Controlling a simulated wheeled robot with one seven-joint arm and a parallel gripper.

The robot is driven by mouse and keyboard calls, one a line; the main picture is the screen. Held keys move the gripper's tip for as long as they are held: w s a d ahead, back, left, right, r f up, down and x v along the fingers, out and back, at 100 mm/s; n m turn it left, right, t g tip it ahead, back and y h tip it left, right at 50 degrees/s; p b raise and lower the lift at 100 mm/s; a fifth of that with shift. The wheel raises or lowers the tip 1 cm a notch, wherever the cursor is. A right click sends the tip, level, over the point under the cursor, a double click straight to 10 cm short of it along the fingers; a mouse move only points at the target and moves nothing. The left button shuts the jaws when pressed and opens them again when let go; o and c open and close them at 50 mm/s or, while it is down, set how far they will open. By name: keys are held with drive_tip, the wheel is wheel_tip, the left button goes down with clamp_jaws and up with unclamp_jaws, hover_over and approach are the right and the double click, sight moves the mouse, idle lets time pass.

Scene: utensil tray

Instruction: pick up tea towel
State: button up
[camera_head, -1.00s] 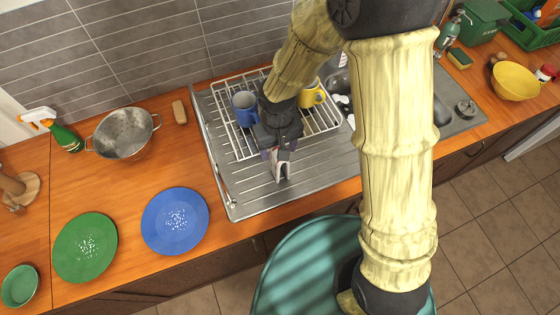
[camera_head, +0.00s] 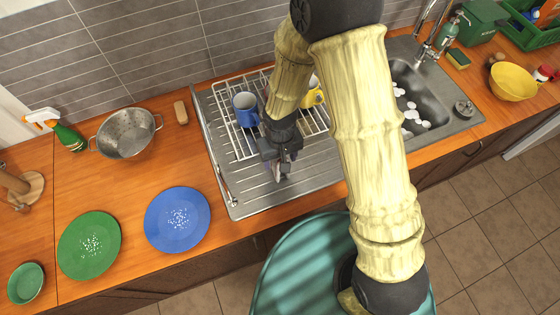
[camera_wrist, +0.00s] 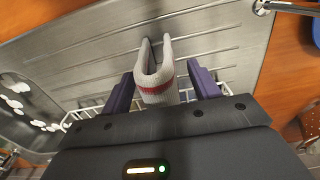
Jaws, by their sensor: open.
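The tea towel (camera_wrist: 154,88) is whitish grey with a red stripe and stands up as a folded piece in the wrist view. It lies between the two purple fingers of my gripper (camera_wrist: 163,74), with a gap visible on each side. My gripper is open around it. In the head view my gripper (camera_head: 282,163) is low at the front edge of the wire rack. There the towel is mostly hidden by the gripper, with only a small pale part showing.
The wire dish rack (camera_head: 232,133) stands on the metal draining board (camera_head: 238,200). A blue mug (camera_head: 245,112) stands close left of my gripper, and a yellow mug (camera_head: 312,97) is partly hidden behind my arm. A blue plate (camera_head: 177,220) lies left of the board.

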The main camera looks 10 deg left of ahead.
idle(0.3)
drive_tip(key=c, duration=1.1)
drive_tip(key=shift+r, duration=0.1)
wheel_tip(320, 180, up, 10)
drive_tip(key=shift+f+b, duration=0.1)
drive_tip(key=shift+b, duration=0.65)
drive_tip(key=shift+w+d+f, duration=0.1)
drive_tip(key=shift+w, duration=0.05)
